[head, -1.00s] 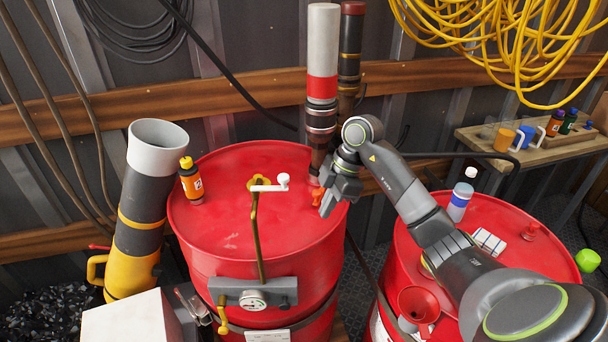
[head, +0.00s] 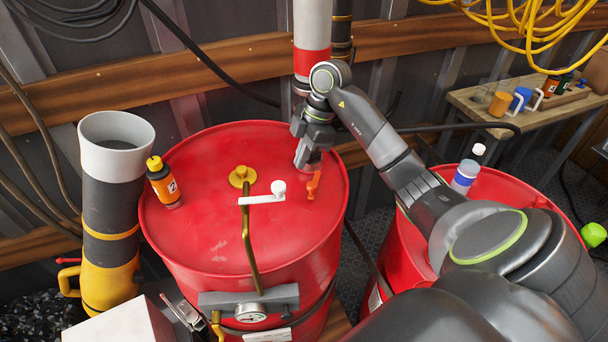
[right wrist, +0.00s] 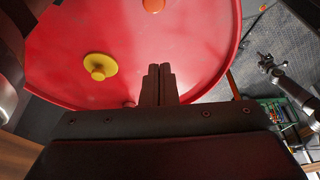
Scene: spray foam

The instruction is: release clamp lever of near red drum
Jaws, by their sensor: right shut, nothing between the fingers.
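A red drum (head: 205,235) stands in front of me at centre-left. A silver lever-like latch (head: 183,312) shows low on its front left side, partly cut off by a white box. My left gripper is out of view.
A gauge (head: 250,312) sits at the front. A second red drum (head: 500,190) with a white-blue bottle stands right, partly behind my arm. A grey-yellow tube (head: 112,215) stands left.

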